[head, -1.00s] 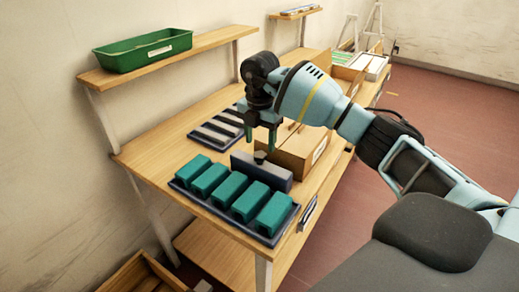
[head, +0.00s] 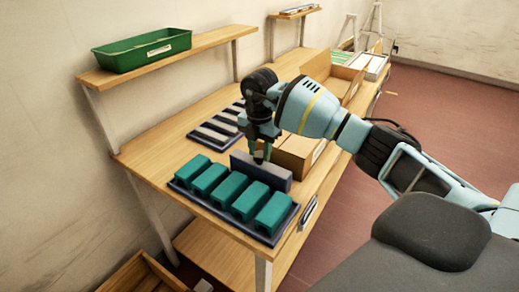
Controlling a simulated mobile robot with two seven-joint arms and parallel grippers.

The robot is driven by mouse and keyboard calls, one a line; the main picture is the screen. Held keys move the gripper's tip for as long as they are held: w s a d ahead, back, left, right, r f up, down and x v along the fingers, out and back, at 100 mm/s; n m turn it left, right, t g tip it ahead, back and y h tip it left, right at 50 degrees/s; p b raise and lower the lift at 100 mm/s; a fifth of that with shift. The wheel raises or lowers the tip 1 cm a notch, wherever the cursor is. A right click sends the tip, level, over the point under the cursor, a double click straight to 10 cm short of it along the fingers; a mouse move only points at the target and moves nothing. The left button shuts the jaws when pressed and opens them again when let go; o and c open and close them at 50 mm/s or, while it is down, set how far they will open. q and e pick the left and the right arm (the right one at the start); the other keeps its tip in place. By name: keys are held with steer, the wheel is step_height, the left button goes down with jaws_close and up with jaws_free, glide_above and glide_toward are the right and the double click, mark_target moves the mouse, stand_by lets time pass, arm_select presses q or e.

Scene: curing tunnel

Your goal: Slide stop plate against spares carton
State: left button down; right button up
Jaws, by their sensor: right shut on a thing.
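The stop plate (head: 272,178) is a dark blue-grey upright slab with a small knob on top. It stands on the bench behind a row of teal blocks. My right gripper (head: 262,156) reaches down from above and is shut on the stop plate at its knob. The spares carton, seemingly the brown cardboard box (head: 299,156), stands just behind and to the right of the plate, partly hidden by my gripper and the plate. I cannot tell whether plate and carton touch. My left gripper is not in view.
A dark tray (head: 192,207) of several teal blocks lies close in front of the plate. A dark rack (head: 196,137) with grey bars lies behind left. A larger open carton (head: 334,73) stands farther back. A green bin (head: 143,50) sits on the shelf.

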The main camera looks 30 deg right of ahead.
jaws_close()
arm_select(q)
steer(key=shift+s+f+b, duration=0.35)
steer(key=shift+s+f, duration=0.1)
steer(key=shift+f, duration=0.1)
arm_select(e)
steer(key=d, duration=0.1)
steer(key=w+d, duration=0.1)
steer(key=d, duration=0.2)
steer(key=shift+w, duration=0.3)
steer(key=o, duration=1)
jaws_free()
steer(key=shift+r, duration=0.1)
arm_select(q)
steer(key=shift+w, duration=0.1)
arm_select(e)
step_height(320, 180, up, 8)
